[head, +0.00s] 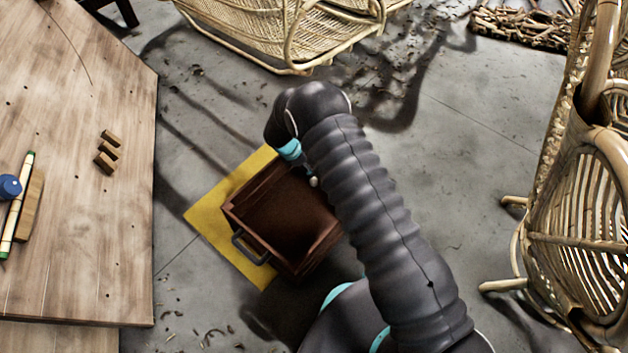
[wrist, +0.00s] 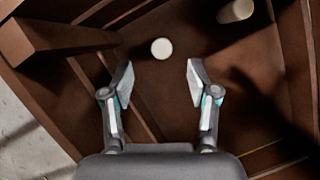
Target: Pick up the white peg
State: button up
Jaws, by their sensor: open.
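A white round peg end (wrist: 161,48) shows in the wrist view, inside a brown wooden crate (wrist: 60,85). It lies just beyond and between my fingertips, not held. My gripper (wrist: 159,82) is open, with one finger on each side and an empty gap. A second pale cylinder (wrist: 235,11) stands farther up and to the right. In the head view the crate (head: 240,213) is partly covered by my arm, which hides my gripper. A small white thing (head: 314,181) shows beside the arm at the crate's upper part; I cannot tell which peg it is.
The crate sits on a yellow mat (head: 205,213) on the grey floor. Its walls and a brown wooden bar (wrist: 65,38) stand close around my fingers. A wooden table (head: 80,240) is at left, a rattan chair (head: 590,200) at right, another rattan piece (head: 270,30) at the top.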

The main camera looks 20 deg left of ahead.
aim_at(314, 180)
jog(key=shift+x, duration=1.55)
jog(key=shift+s+x, duration=0.15)
jog(key=shift+x, duration=1.15)
jog(key=shift+s+x, duration=0.1)
jog(key=shift+x, duration=1.2)
jog(key=shift+a, duration=0.1)
jog(key=c, duration=1.1)
